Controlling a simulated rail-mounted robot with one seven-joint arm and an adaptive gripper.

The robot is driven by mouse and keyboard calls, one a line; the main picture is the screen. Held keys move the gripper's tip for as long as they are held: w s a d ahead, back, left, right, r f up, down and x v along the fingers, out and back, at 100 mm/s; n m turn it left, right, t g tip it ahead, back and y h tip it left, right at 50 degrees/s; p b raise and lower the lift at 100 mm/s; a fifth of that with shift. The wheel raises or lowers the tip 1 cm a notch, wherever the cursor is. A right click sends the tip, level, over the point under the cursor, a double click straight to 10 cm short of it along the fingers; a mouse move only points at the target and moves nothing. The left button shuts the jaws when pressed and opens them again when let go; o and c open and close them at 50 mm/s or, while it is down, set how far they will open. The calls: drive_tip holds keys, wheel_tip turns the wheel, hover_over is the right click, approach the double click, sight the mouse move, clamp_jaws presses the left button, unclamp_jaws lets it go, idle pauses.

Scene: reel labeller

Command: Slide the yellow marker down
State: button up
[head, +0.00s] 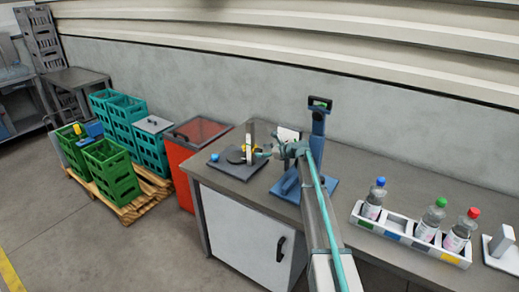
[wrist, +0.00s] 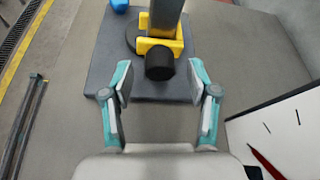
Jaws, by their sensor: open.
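The yellow marker (wrist: 178,47) is a bracket around a grey upright post (wrist: 166,12), with a black round knob (wrist: 160,66) facing my gripper. In the head view the yellow marker (head: 244,148) shows small beside the pale post (head: 250,136), partly hidden by my gripper. My gripper (wrist: 160,82) is open in the wrist view. Its two teal fingers with grey pads stand left and right of the knob, with a gap on each side. In the head view my gripper (head: 264,153) is at the right of the post. Whether it touches anything there is too small to tell.
The post stands on a dark base plate (head: 232,172) with a blue knob (head: 215,157). A blue stand (head: 318,150) rises right of it on the grey bench (head: 345,178). A bottle rack (head: 395,226) stands farther right. A clipboard (wrist: 280,125) lies right of my gripper.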

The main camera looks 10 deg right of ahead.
sight(252, 149)
drive_tip(key=shift+p+x, duration=0.4)
drive_tip(key=shift+x, duration=1.1)
drive_tip(key=shift+r, duration=0.1)
clamp_jaws()
